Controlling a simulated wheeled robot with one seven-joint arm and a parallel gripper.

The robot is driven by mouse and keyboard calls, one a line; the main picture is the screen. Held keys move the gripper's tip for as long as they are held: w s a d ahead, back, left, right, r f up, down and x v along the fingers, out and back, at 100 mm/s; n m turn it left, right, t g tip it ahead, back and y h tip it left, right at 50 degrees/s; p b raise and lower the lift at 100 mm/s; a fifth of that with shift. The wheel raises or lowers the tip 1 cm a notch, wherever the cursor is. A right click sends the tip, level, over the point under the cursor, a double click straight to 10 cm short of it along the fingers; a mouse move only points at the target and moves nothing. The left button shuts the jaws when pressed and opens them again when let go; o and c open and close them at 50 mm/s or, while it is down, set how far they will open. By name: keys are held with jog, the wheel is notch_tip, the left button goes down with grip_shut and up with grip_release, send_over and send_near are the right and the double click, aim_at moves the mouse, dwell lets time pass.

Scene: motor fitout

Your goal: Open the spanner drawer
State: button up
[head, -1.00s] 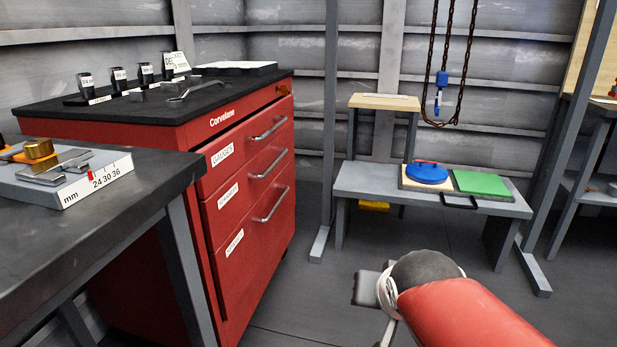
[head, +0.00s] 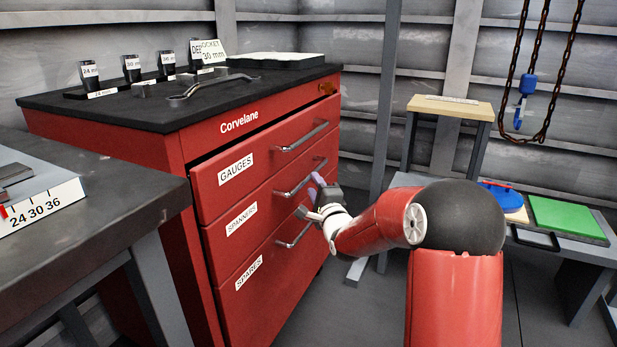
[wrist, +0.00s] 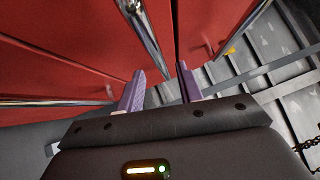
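The spanner drawer (head: 262,208), labelled SPANNERS, is the middle drawer of the red cabinet and looks shut. Its metal bar handle (head: 291,189) runs along its front. My gripper (head: 310,194) is at the cabinet front, near the far end of this handle.
The gauges drawer (head: 255,160) is above and the spares drawer (head: 262,265) below, each with a bar handle. A dark workbench (head: 100,215) stands at the left. A low grey bench with a green plate (head: 565,217) stands right, behind my arm. Clear floor lies before the cabinet.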

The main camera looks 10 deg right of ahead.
aim_at(309, 174)
jog(key=x, duration=0.5)
jog(key=shift+w+p, duration=0.35)
grip_shut()
